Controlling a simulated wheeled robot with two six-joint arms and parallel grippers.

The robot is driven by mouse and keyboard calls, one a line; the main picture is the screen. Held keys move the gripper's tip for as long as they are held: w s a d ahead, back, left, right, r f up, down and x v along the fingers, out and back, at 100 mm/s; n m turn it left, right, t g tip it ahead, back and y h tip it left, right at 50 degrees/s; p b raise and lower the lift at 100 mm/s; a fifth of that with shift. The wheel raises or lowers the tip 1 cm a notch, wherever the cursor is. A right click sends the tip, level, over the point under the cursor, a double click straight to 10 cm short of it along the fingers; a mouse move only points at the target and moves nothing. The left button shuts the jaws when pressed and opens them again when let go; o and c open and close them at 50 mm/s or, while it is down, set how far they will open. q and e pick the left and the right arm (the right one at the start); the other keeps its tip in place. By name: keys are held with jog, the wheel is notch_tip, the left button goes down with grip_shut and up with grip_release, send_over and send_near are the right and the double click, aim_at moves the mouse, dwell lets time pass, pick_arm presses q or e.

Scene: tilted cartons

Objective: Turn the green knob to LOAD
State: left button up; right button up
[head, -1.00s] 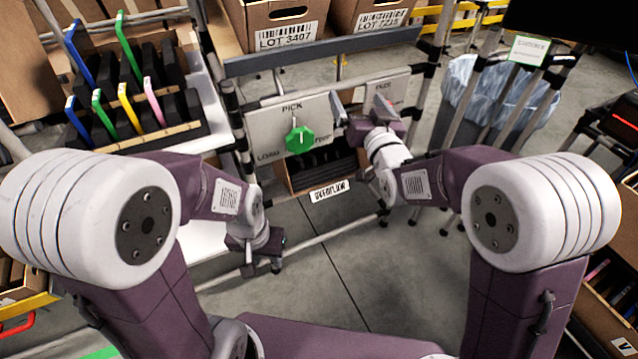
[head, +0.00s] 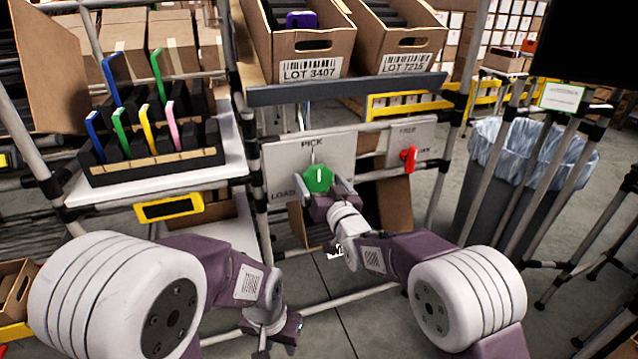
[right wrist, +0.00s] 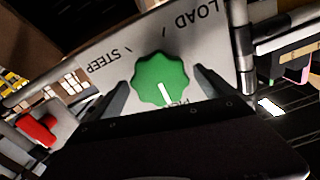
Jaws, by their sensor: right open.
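The green knob (head: 319,179) is on a pale panel (head: 285,166) with PICK above it and LOAD at its lower left. Its white mark points up at PICK. In the right wrist view the knob (right wrist: 158,74) shows with its mark towards the partly hidden PICK label; LOAD and STEEP are readable. My right gripper (head: 327,190) is open at the knob, with one finger on each side. In the right wrist view gaps show between both fingers and the knob. My left gripper (head: 273,332) hangs low, away from the panel; its jaws are unclear.
A red knob (head: 409,159) is on a second panel to the right. Cartons LOT 3407 (head: 311,68) and LOT 7215 (head: 405,64) sit tilted above a grey rail (head: 340,89). A rack of coloured plates stands left, a lined bin (head: 480,185) right.

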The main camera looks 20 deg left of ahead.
jog(key=shift+w+a, duration=0.3)
jog(key=shift+w, duration=0.2)
jog(key=c, duration=1.4)
jog(key=shift+o, duration=0.2)
